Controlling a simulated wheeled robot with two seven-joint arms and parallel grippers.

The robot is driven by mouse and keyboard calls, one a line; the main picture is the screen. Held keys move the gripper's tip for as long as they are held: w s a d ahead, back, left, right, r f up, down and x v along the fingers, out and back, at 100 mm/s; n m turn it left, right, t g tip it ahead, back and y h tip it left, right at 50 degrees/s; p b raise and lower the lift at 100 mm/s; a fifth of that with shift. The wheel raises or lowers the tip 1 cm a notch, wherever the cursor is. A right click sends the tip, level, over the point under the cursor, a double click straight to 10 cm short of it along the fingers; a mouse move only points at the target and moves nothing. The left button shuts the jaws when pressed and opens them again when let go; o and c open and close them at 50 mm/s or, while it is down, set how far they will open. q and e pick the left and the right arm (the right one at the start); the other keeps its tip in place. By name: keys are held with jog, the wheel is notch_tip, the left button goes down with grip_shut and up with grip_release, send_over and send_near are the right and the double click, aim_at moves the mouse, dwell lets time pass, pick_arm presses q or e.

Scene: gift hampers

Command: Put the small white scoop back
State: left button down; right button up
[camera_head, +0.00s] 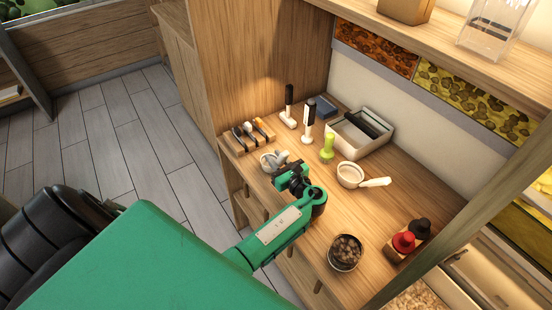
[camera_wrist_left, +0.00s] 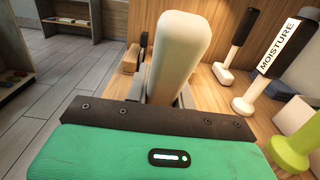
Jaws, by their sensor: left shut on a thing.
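My left gripper (camera_head: 287,174) is over the counter, shut on the small white scoop (camera_head: 273,161), whose bowl shows just beyond the fingers in the head view. My right gripper is not in view.
A wooden rack (camera_head: 262,144) with small tools is just beyond the held scoop. A moisture meter (camera_head: 308,122), green tool (camera_head: 327,150) and white tray (camera_head: 368,148) stand at the back.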

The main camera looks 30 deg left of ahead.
pick_arm(q)
jog(key=c, duration=1.1)
grip_release()
jog(key=shift+f, duration=0.1)
jog(key=b+v, duration=0.1)
jog(key=v, duration=0.5)
jog(key=shift+s+d+f+b, duration=0.1)
jog(key=shift+d+f+b, duration=0.05)
jog(key=shift+d+b, duration=0.2)
jog(key=shift+s+d, duration=0.2)
jog(key=shift+d, duration=0.15)
jog(key=shift+a, duration=0.1)
